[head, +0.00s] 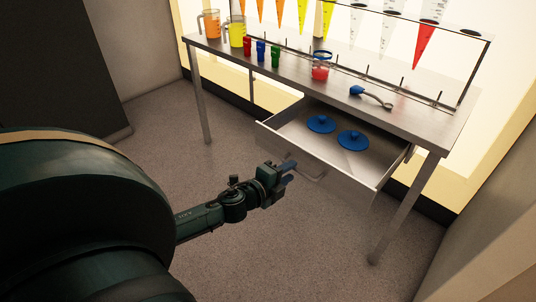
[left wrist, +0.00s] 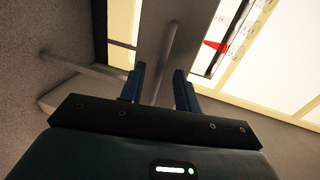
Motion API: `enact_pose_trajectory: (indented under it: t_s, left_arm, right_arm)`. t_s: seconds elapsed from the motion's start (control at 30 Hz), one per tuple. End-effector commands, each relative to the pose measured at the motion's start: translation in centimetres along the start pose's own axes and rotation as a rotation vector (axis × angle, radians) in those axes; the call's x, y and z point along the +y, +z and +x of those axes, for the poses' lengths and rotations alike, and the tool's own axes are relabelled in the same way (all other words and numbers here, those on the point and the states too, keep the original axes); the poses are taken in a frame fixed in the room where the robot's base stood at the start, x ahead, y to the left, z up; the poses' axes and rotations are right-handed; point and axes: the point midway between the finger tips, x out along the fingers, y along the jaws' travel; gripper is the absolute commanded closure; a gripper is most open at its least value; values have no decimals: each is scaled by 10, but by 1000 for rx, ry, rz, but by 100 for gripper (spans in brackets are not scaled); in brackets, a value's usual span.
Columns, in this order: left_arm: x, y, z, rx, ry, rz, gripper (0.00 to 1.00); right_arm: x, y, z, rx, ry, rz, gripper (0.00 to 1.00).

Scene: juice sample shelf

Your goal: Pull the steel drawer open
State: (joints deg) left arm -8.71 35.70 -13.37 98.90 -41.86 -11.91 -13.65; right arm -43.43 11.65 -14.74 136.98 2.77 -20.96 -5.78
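The steel drawer (head: 345,168) is pulled out from under the steel table in the head view. Its bar handle (head: 316,174) is on the front panel. Two blue round lids, (head: 321,123) and (head: 353,140), lie inside. My left gripper (head: 288,173) is at the left end of the handle. In the left wrist view its two blue fingers (left wrist: 160,88) are spread apart. The handle bar (left wrist: 169,50) shows in the gap between them, touching neither finger visibly. How deep the bar sits between the fingers is hard to tell. My right gripper is in neither view.
The steel table (head: 300,82) carries two jugs, small coloured cups, a red-filled jar (head: 320,66) and a blue-handled tool (head: 370,96). A rack of coloured cones stands behind. Table legs (head: 402,215) flank the drawer. The floor in front is clear.

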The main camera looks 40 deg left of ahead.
Motion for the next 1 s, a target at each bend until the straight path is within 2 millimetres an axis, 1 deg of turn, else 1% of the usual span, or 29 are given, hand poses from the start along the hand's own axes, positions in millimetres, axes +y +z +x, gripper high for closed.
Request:
enact_pose_trajectory:
  t_s: [0.03, 0.3, 0.5, 0.6, 0.7, 1.0]
  left_arm:
    - [0, 0, -10, 0, 4, 0, 68]
    - [0, 0, -64, 0, 4, 0, 68]
    - [0, 0, -95, 0, 2, -1, 68]
    - [0, 0, -104, -1, 1, -2, 68]
    - [0, 0, -110, 1, 1, 0, 68]
    - [0, 0, -112, 0, 0, 1, 68]
  right_arm:
    - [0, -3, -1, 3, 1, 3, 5]
    - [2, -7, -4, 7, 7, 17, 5]
    - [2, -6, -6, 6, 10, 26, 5]
    - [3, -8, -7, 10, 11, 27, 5]
    - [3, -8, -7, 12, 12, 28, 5]
    - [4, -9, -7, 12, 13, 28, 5]
